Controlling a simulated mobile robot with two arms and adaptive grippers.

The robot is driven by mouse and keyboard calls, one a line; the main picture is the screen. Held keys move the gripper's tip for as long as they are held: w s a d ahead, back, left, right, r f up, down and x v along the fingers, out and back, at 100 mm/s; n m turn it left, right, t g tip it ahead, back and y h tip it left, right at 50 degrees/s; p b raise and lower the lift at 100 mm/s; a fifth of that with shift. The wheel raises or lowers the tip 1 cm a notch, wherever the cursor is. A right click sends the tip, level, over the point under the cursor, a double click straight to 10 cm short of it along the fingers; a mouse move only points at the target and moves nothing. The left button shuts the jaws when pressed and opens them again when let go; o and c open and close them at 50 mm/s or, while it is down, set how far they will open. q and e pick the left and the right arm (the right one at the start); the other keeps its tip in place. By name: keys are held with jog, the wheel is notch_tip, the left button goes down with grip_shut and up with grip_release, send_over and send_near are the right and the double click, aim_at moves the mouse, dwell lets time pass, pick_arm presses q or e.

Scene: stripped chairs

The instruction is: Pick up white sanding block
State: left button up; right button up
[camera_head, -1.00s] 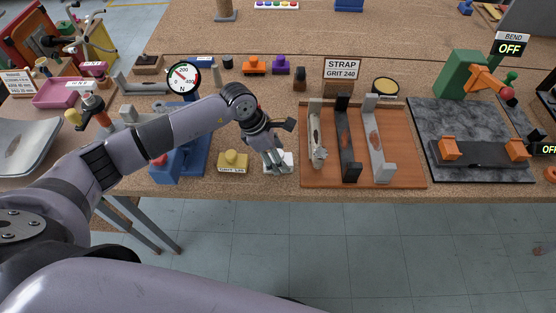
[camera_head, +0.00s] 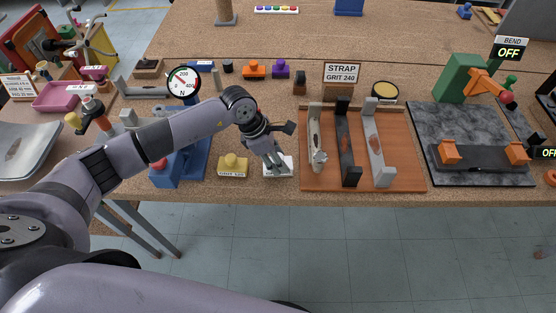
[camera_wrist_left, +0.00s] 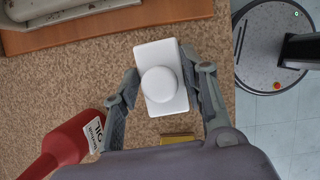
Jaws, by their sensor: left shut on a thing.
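The white sanding block (camera_head: 283,168) lies near the front edge of the workbench, just left of the wooden tray. In the left wrist view the white block (camera_wrist_left: 151,49) is a rectangular plate with a round knob (camera_wrist_left: 158,84) on top. My left gripper (camera_head: 275,168) comes down over it. In the left wrist view the fingers of my left gripper (camera_wrist_left: 164,84) sit on either side of the block and are shut on it. Part of the block is hidden by the fingers in the head view. My right gripper is not in view.
A yellow sanding block (camera_head: 233,173) stands just to the left. The wooden tray (camera_head: 400,178) with several strap brackets lies to the right. A red bottle (camera_wrist_left: 62,146) shows in the left wrist view. The bench front edge is close to the block.

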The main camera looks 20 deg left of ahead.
pick_arm(q)
notch_tip(320, 180, up, 20)
jog(key=b, duration=0.5)
jog(key=o, duration=0.7)
jog(key=shift+c, duration=0.2)
jog(key=c, duration=0.5)
jog(key=shift+a, duration=0.1)
